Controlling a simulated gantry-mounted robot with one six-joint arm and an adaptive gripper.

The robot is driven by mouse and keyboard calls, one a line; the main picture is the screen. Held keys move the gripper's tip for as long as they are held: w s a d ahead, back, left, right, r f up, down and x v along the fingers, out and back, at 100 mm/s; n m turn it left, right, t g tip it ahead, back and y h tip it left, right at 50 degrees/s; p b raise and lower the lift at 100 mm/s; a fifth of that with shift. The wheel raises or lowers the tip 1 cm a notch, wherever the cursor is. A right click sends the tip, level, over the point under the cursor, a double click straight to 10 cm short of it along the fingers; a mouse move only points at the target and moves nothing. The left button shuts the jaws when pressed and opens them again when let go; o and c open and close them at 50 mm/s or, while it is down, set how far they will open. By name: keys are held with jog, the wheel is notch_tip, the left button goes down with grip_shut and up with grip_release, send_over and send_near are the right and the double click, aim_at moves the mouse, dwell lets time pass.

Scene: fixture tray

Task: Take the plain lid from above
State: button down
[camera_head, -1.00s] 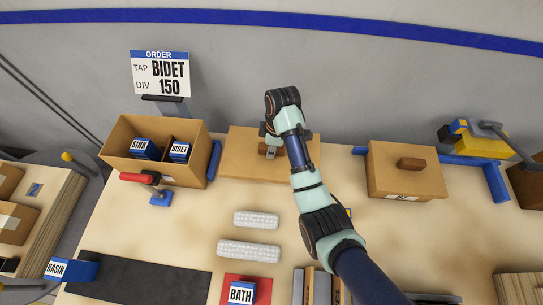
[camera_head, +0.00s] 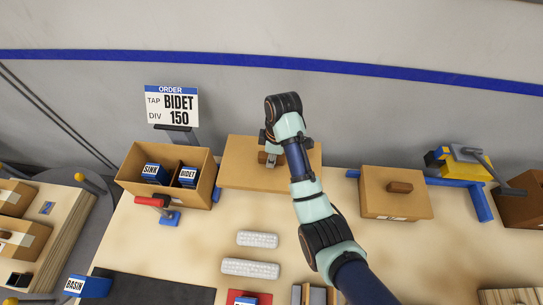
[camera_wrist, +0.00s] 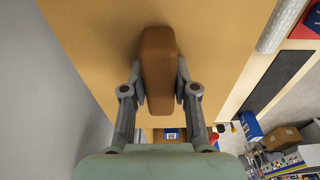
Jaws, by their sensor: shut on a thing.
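The plain lid (camera_head: 240,150) is a flat tan panel without a printed label, at the middle back of the bench in the head view. It also fills much of the wrist view (camera_wrist: 215,55). My gripper (camera_head: 270,158) comes down on it from above. In the wrist view my gripper (camera_wrist: 160,90) has a finger pressed to each side of the brown handle (camera_wrist: 159,60). The lid seems to be held up off the bench; its underside is hidden.
An open carton (camera_head: 135,190) with SINK and BIDET boxes stands left of the lid, beside a red-handled clamp (camera_head: 150,201). A second handled lid (camera_head: 380,178) with a label at its front is on the right. An order sign (camera_head: 171,106) stands behind. White textured pads (camera_head: 250,268) lie in front.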

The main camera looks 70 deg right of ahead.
notch_tip(320, 180, up, 16)
jog(key=p, duration=1.6)
jog(key=shift+f, duration=0.25)
